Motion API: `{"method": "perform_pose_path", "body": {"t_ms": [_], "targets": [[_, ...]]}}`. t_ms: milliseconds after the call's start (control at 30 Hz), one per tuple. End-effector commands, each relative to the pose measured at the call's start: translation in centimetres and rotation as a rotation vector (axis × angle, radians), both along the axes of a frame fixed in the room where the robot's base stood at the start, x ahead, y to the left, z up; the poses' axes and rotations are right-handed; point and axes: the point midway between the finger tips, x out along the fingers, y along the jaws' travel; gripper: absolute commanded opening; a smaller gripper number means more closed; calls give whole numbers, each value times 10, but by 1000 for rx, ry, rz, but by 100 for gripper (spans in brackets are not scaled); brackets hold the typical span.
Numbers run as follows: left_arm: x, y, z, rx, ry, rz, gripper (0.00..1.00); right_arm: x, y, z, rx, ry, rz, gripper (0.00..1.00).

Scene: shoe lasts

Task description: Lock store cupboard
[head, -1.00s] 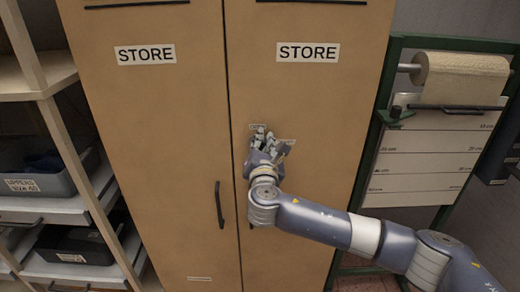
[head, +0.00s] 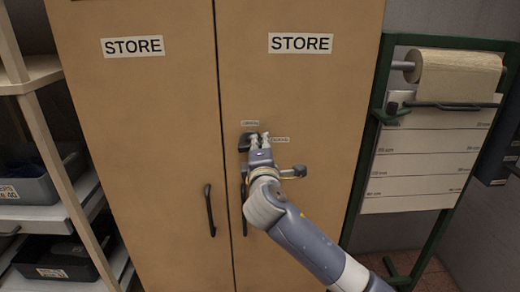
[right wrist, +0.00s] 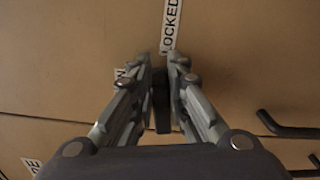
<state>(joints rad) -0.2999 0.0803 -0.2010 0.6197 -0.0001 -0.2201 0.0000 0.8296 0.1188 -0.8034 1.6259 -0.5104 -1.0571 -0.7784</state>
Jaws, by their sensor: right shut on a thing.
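The store cupboard (head: 130,140) has two tan doors, both closed, each with a STORE label. A dark lock (head: 245,142) sits on the right door near the middle seam, with two small labels by it. My right gripper (head: 260,140) is at the lock, its fingers shut on the dark turn-knob (right wrist: 162,108), which shows between them in the right wrist view. There, a LOCKED label (right wrist: 170,27) lies just beyond the fingertips. A second label (right wrist: 121,73) is mostly hidden by the left finger, so its word cannot be read. My left gripper is out of view.
A dark handle (head: 209,210) is on the left door; the right door's handle (head: 244,195) is partly behind my wrist. Shelving with grey bins (head: 45,185) stands at the left. A green-framed stand with a paper roll (head: 455,75) stands at the right.

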Motion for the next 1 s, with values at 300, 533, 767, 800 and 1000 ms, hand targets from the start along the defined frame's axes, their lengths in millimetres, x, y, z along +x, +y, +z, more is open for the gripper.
{"method": "perform_pose_path", "body": {"t_ms": [300,533,767,800,1000], "targets": [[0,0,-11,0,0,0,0,0,-1,-7,153,4,-2,0],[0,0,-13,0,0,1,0,0,-1,-7,192,3,-1,0],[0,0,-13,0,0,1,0,0,-1,-7,198,3,-1,0],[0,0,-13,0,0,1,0,0,-1,-7,198,3,-1,0],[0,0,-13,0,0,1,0,0,0,-7,198,4,-1,28]]}}
